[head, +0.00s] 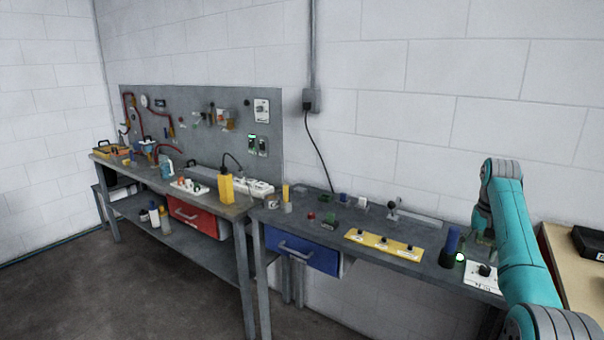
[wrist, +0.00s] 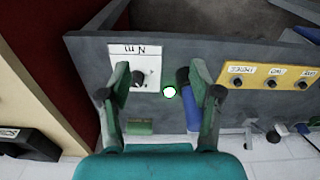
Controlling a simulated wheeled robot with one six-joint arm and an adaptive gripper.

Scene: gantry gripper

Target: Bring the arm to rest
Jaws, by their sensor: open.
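My teal arm reaches in from the lower right of the head view, over the right end of the grey bench (head: 330,212). My gripper (wrist: 160,82) is open in the wrist view, its two dark green fingers spread wide with nothing held between them. In the head view my gripper is mostly hidden behind the arm. The fingers hang above a white panel with a black knob (wrist: 137,77) and beside a blue cylinder (wrist: 192,112). A small round white light (wrist: 170,92) shows between the fingers. I cannot tell how high the fingers are above the bench.
The blue cylinder (head: 452,243) and white knob panel (head: 481,277) stand at the bench's right end. A yellow panel (head: 384,245) with several knobs lies left of them. A blue drawer (head: 303,253) is below. A wooden table (head: 575,262) with a black box stands at right.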

